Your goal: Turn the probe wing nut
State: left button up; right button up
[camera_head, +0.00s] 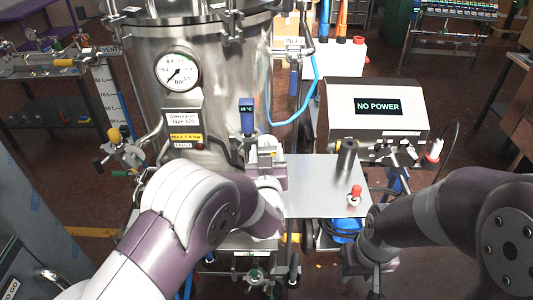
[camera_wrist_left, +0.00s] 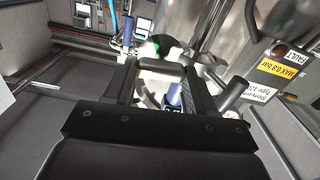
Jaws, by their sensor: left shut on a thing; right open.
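The blue probe (camera_head: 247,117) with a small temperature display stands on the front of the steel vessel. My left gripper (camera_head: 269,150) is just right of and below it, beside the vessel wall. In the left wrist view my left gripper (camera_wrist_left: 161,78) has its two fingers on either side of a pale metal piece (camera_wrist_left: 160,66), which seems to be the probe wing nut. The blue probe body also shows between the fingers (camera_wrist_left: 173,94). The nut's wings are not clear in either view. My right gripper (camera_head: 374,266) is open and empty, pointing down at the lower right.
The steel vessel (camera_head: 230,60) carries a pressure gauge (camera_head: 178,71) and labels. A metal shelf (camera_head: 315,190) with a black cylinder (camera_head: 346,157) and a red-topped item (camera_head: 355,195) lies to the right. A box reading NO POWER (camera_head: 340,108) stands behind it.

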pick_arm(q)
jog(key=m, duration=0.6)
jog(key=shift+d+r+p, duration=0.1)
jog(key=shift+d+p, duration=0.05)
jog(key=shift+p, duration=0.15)
jog(key=m+p, duration=0.1)
jog(key=m, duration=0.5)
jog(key=shift+d+m, duration=0.15)
jog(key=shift+m, duration=0.15)
jog(key=o, duration=1)
jog(key=shift+o, duration=0.2)
jog(key=shift+f, duration=0.2)
jog(key=s+b, duration=0.2)
jog(key=s, duration=1)
jog(key=shift+s+b, duration=0.3)
